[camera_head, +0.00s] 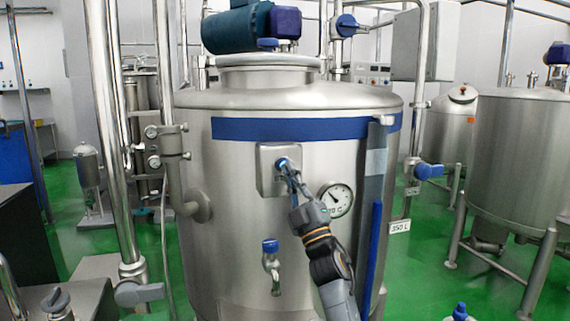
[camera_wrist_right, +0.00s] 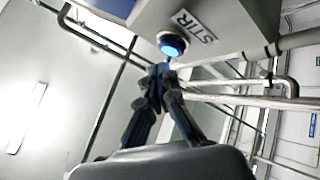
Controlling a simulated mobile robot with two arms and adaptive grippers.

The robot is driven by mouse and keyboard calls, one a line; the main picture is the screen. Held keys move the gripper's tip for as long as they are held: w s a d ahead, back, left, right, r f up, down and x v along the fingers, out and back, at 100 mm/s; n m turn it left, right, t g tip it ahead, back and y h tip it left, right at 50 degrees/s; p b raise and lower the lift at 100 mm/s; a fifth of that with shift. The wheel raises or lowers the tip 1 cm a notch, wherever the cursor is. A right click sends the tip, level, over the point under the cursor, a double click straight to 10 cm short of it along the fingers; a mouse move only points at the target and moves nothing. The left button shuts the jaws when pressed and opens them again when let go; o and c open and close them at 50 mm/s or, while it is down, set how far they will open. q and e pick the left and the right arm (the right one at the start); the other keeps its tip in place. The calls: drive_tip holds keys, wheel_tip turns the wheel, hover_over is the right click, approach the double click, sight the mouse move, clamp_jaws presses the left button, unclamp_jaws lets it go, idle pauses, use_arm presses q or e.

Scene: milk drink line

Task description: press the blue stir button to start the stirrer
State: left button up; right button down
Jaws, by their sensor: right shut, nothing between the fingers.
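The blue stir button (camera_head: 282,164) sits on a grey metal box (camera_head: 266,180) on the front of the large steel tank (camera_head: 240,240). In the right wrist view the button (camera_wrist_right: 172,44) glows blue beside a label reading STIR (camera_wrist_right: 194,25). My right gripper (camera_head: 287,168) is shut and empty, with its fingertips at the button. In the right wrist view the gripper tips (camera_wrist_right: 159,70) are just below the button; I cannot tell whether they touch it. My left gripper is not in view.
A round dial gauge (camera_head: 337,199) is right of the button box, close to my right arm. A tap with a blue cap (camera_head: 270,246) is below. A blue-handled valve (camera_head: 428,171) and a second steel tank (camera_head: 515,150) stand to the right.

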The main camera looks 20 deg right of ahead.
drive_tip(key=shift+s, duration=0.15)
drive_tip(key=s+p, duration=0.3)
drive_tip(key=s, duration=0.3)
idle(0.4)
